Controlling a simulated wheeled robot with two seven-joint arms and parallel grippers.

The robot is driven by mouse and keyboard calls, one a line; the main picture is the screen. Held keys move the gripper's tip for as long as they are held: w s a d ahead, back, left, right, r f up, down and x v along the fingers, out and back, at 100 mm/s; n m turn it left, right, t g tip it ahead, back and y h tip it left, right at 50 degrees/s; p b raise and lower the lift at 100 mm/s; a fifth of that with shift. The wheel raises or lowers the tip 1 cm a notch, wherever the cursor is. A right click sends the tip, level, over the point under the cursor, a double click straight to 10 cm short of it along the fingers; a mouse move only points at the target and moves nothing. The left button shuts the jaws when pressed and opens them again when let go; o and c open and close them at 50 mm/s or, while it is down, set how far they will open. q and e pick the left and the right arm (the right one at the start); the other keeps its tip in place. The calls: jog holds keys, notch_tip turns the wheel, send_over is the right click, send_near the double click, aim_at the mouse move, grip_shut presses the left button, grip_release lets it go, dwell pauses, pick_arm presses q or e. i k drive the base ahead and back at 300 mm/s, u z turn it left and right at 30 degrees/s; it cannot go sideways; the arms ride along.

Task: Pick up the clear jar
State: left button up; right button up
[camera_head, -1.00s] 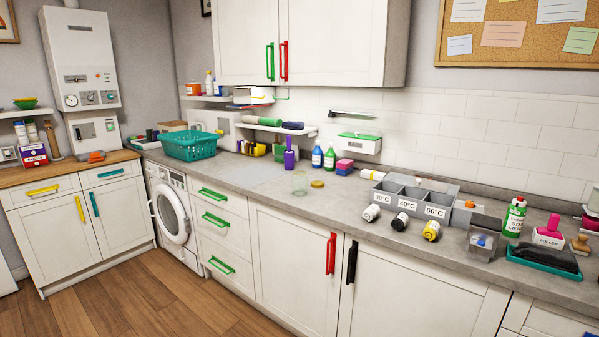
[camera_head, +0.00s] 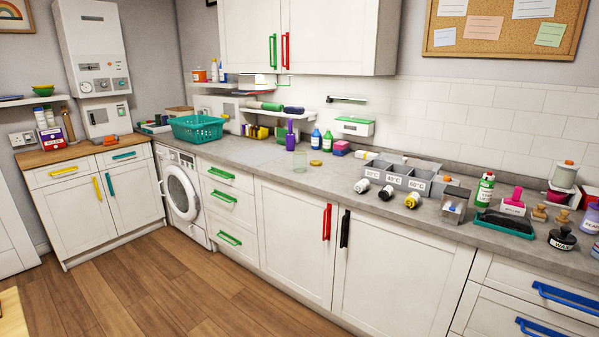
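The clear jar (camera_head: 300,162) stands upright on the grey countertop (camera_head: 270,172). It is see-through with a faint green tint and looks open at the top. A round yellow lid-like disc (camera_head: 316,163) lies on the counter just right of it. Neither of my grippers shows in the head view.
A purple bottle (camera_head: 290,136) and two blue and green bottles (camera_head: 315,139) stand behind the jar. A grey sorting box (camera_head: 398,178) with several small bottles before it is to the right. A teal basket (camera_head: 197,128) is left. The counter front by the jar is clear.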

aim_at(300, 157)
jog(key=k, duration=1.1)
jog(key=z, duration=0.15)
jog(key=i, duration=3)
jog(key=u, duration=2)
jog(key=i, duration=1.65)
jog(key=z, duration=1.85)
